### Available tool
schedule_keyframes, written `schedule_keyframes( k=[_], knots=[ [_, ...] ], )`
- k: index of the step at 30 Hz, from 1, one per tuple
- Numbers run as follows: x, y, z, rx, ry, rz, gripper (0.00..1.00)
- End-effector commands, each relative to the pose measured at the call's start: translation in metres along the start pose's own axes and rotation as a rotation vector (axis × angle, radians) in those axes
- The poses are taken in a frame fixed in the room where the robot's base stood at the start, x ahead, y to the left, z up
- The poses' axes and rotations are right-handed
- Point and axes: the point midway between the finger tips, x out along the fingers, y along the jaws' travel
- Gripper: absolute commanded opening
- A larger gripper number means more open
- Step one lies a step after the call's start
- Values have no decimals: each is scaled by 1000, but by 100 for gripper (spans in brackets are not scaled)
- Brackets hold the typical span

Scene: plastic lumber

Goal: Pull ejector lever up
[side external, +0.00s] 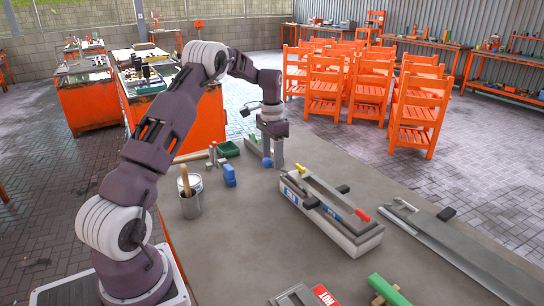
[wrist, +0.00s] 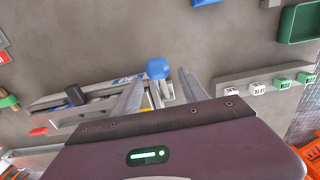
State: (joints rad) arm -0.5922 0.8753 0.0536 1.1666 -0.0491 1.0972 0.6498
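The lever has a blue ball knob (wrist: 158,68), with a pale metal rod partly visible by it. In the side view the knob (side external: 267,162) shows low beside my gripper (side external: 274,153), left of the long grey mould (side external: 365,240). My gripper points down and is open. In the wrist view its two fingers (wrist: 160,82) stand apart, with the knob between them near the tips. I see no clear contact with the knob. The lever's base is partly hidden behind the gripper.
The mould has black handles and a red knob (side external: 362,215). A long grey part (side external: 455,245) lies right.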

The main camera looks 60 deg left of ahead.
Motion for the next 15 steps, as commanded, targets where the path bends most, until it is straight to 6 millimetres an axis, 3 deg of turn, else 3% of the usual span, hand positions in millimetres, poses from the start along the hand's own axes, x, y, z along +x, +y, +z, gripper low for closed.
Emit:
schedule_keyframes(
  k=[5, 10, 15],
  knots=[
    [-10, -1, 0, -1, 0, -2, 51],
    [-46, 0, -1, 0, 3, -3, 51],
    [-68, 0, 0, 0, 1, 0, 51]
  ],
)
